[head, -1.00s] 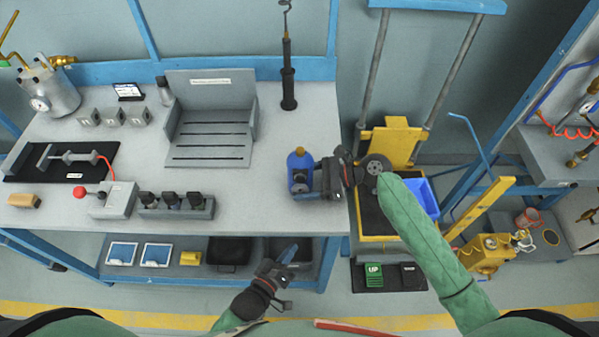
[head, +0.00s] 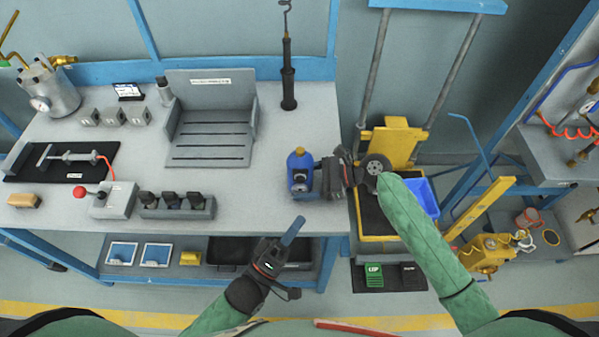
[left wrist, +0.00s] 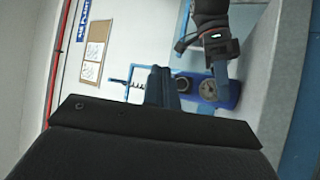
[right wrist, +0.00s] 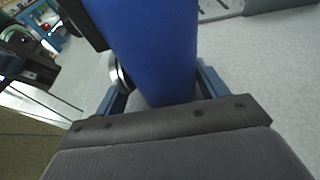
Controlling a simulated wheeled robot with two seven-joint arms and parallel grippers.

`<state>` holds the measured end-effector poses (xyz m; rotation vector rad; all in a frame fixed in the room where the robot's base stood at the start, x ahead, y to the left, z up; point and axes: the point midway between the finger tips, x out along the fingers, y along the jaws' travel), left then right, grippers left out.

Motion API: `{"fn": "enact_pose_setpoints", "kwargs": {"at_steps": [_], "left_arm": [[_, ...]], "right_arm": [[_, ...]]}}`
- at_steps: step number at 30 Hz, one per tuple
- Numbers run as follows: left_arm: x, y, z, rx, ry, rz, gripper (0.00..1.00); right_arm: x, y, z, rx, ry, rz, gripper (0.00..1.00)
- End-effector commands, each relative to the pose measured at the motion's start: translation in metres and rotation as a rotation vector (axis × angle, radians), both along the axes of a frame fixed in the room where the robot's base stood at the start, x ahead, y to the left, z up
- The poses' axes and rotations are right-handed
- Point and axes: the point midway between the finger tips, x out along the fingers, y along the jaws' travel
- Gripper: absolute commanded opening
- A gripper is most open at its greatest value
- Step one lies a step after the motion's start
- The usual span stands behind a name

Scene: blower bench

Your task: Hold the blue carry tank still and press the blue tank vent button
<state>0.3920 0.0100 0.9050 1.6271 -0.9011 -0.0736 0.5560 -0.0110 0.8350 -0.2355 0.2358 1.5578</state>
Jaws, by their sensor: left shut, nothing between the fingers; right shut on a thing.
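The blue carry tank (head: 299,160) stands upright at the bench's right front edge, with a brass-coloured top. My right gripper (head: 312,183) is shut on the tank's body from the right; the tank (right wrist: 155,45) fills the space between its fingers in the right wrist view. My left gripper (head: 294,230) is shut and empty, in front of the bench edge and below the tank, apart from it. In the left wrist view its closed fingers (left wrist: 161,85) point toward the tank (left wrist: 228,95). There the tank shows a round gauge (left wrist: 208,89) and a dark round part (left wrist: 183,84), possibly the vent button.
The bench top (head: 260,205) left of the tank is clear up to a row of dark switches (head: 172,203). A grey slotted stand (head: 212,135) is behind. A yellow lift cart (head: 392,140) stands right of the bench. Trays sit on the lower shelf.

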Motion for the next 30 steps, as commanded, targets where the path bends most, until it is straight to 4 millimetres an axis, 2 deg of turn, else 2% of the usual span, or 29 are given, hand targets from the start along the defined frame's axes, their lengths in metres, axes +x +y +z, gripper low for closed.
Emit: {"fn": "enact_pose_setpoints", "kwargs": {"at_steps": [18,24,30], "left_arm": [[0.068,0.000,0.000,0.003,-0.002,0.002,0.00],[0.081,0.000,0.000,0.002,0.000,0.001,0.00],[0.084,0.000,0.000,0.002,0.000,0.001,0.00]], "right_arm": [[0.000,0.000,0.001,0.001,0.000,0.000,0.59],[0.000,0.000,0.001,0.001,0.000,0.000,0.59],[0.000,0.000,0.000,0.000,0.000,0.000,0.59]]}}
